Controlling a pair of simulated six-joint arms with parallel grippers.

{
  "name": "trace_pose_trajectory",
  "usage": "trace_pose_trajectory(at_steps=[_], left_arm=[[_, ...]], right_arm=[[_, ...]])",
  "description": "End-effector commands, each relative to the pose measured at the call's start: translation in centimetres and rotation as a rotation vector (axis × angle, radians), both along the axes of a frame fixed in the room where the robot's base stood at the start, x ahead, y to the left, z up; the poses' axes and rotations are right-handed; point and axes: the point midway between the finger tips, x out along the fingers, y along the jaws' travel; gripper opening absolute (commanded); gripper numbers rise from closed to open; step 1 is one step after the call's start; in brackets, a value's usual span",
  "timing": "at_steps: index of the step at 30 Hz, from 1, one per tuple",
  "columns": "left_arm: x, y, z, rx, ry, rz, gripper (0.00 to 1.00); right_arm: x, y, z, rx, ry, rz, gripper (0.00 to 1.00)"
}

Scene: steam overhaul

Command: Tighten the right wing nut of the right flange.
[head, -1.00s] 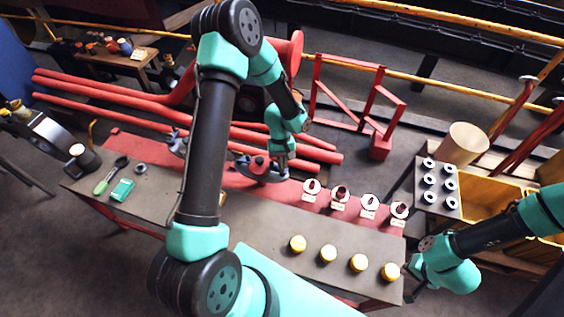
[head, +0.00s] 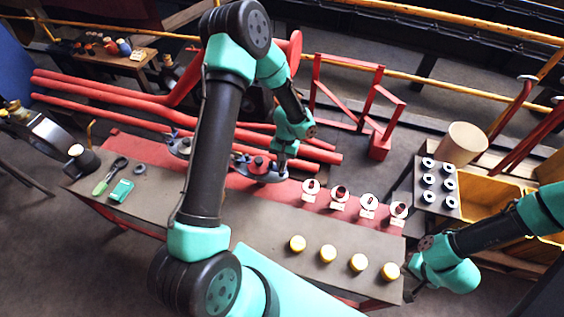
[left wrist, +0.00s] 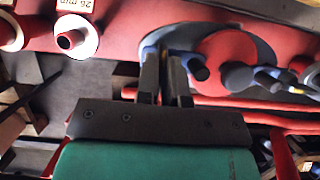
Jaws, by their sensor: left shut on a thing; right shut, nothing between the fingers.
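The right flange is a dark grey oval plate with a red disc on it (head: 258,165), on the red part of the bench behind my left forearm. It also shows in the left wrist view as a red disc (left wrist: 230,52) on a grey plate. My left gripper (head: 279,173) points down at the flange's right end. In the left wrist view, its fingers (left wrist: 163,68) are shut on what appears to be the right wing nut, mostly hidden between them. A dark post stands just beside the fingers. My right gripper (head: 409,294) is shut and empty at the bench's right front corner.
The left flange (head: 179,146) sits further left, partly behind my left arm. Several yellow caps (head: 328,253) and white rings (head: 338,195) stand on the bench's right half. Red pipes (head: 110,92) run behind. A grey plate with rings (head: 437,186) is at right.

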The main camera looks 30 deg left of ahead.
Motion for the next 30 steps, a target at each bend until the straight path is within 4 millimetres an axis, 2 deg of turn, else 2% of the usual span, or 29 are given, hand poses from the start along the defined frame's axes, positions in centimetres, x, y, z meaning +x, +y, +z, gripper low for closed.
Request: trace_pose_trajectory(at_steps=[5, 6, 13, 23, 30], left_arm=[[0.0, 0.0, 0.0, 0.0, 0.0, -0.002, 0.0], [0.0, 0.0, 0.0, 0.0, 0.0, -0.002, 0.12], [0.0, 0.0, 0.0, 0.0, 0.0, 0.0, 0.34], [0.1, 0.0, 0.3, 0.001, -0.001, 0.001, 0.34], [1.1, 0.2, 2.6, 0.0, -0.005, 0.001, 0.34]], right_arm=[[0.0, 0.0, 0.0, 0.0, 0.0, 0.0, 0.0], [0.0, 0.0, 0.0, 0.0, 0.0, 0.0, 0.0], [0.0, 0.0, 0.0, 0.0, 0.0, 0.0, 0.0], [0.0, 0.0, 0.0, 0.0, 0.0, 0.0, 0.0], [0.0, 0.0, 0.0, 0.0, 0.0, 0.0, 0.0]])
